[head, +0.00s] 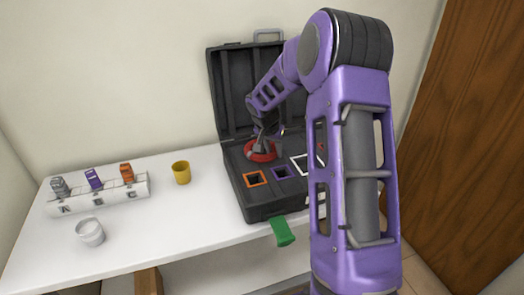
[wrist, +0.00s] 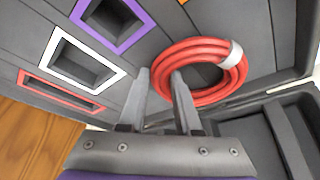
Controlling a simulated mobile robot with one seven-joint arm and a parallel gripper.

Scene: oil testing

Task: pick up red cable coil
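The red cable coil (head: 261,155) lies in the base of the open black case (head: 268,207), at its back left in the head view. In the wrist view the coil (wrist: 215,92) is a thick red ring with a pale band on its right side. My gripper (wrist: 160,73) points down at it, its fingers apart. One fingertip is outside the ring and the other is over its hole, with the ring's near side between them. I cannot tell whether they touch it. In the head view the gripper (head: 264,140) is small and partly hidden.
The case has orange (head: 256,179), purple (head: 281,172) and white (head: 304,163) framed slots; its raised lid (head: 229,95) stands behind. A yellow cup (head: 181,172), a clear cup (head: 90,232) and a white rack (head: 98,196) stand left. A green piece (head: 282,232) hangs at the front.

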